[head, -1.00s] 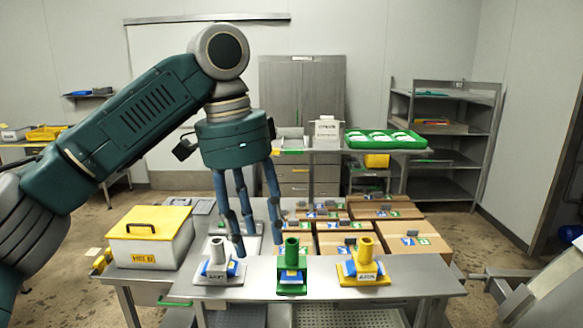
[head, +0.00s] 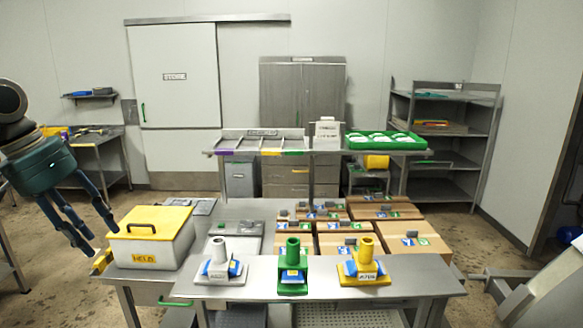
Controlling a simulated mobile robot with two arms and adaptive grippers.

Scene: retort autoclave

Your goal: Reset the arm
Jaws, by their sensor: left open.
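My left gripper (head: 84,232) is at the far left of the head view, open and empty, with its fingers pointing down. It hangs just left of the white bin with the yellow lid (head: 150,238), apart from the things on the table. The rest of my left arm is mostly outside the picture. My right gripper does not show. A grey holder (head: 220,268), a green holder (head: 292,270) and a yellow holder (head: 364,268) stand upright in a row on the table's front shelf, each with a blue and white piece at its base.
Cardboard boxes (head: 342,243) with small grey items cover the right of the steel table (head: 250,207). A rear shelf carries a divided tray (head: 262,140), a white box (head: 327,133) and a green tray (head: 386,140). A rack (head: 440,145) stands behind right.

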